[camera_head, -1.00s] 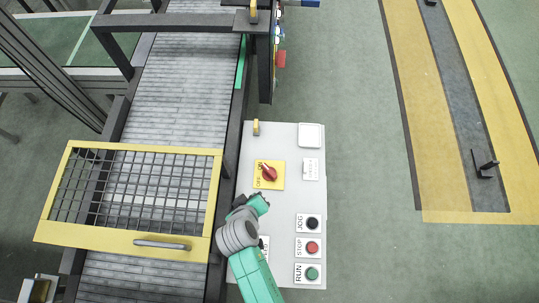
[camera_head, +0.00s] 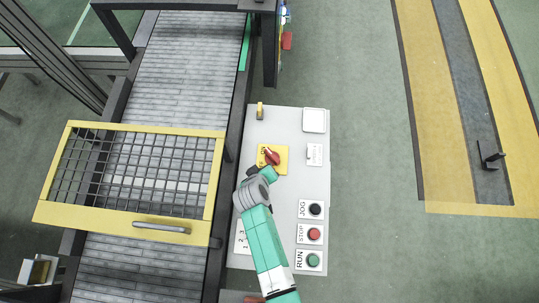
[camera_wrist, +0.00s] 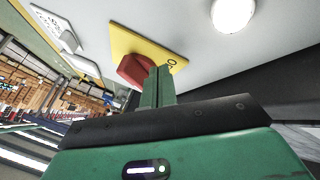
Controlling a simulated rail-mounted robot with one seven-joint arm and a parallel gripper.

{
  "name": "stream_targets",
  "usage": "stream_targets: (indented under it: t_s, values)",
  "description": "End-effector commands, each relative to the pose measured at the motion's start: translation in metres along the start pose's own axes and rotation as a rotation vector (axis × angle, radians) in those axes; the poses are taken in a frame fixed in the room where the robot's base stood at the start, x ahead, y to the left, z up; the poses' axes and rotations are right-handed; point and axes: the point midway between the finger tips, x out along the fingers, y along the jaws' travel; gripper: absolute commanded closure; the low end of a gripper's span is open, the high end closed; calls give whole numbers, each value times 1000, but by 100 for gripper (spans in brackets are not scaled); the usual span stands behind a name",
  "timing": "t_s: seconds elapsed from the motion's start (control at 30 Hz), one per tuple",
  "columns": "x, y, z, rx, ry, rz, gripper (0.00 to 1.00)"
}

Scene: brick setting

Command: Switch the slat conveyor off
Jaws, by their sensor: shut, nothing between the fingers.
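The slat conveyor (camera_head: 180,85) runs along the left, its grey slats passing under a yellow-framed mesh guard (camera_head: 130,228). A light grey control panel (camera_head: 288,125) stands at its right side. A red rotary switch (camera_head: 272,157) on a yellow plate sits in the panel's upper half. In the wrist view, the red knob (camera_wrist: 133,70) is just left of my fingers, on its yellow plate (camera_wrist: 120,40). My gripper (camera_wrist: 157,84) is shut and empty, its tips close to the knob; whether they touch is unclear. The head view mostly hides my fingertips behind the wrist.
Black JOG (camera_head: 315,209), red STOP (camera_head: 314,234) and green RUN (camera_head: 313,260) buttons line the panel's lower right. A white lamp (camera_wrist: 232,14) shows in the wrist view. Open green floor lies to the right, with yellow stripes (camera_head: 390,100) beyond.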

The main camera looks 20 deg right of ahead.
Motion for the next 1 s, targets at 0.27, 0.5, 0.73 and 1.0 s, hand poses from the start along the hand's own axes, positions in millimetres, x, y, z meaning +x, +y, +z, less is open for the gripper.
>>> stream_targets:
  t_s: [0.27, 0.5, 0.73, 1.0]
  values:
    - [11, 24, 0, 1, 0, 0, 100]
    - [11, 25, 0, 0, 0, 0, 100]
    - [11, 25, 0, -1, 1, 0, 100]
    - [10, 25, 0, -5, 2, -2, 100]
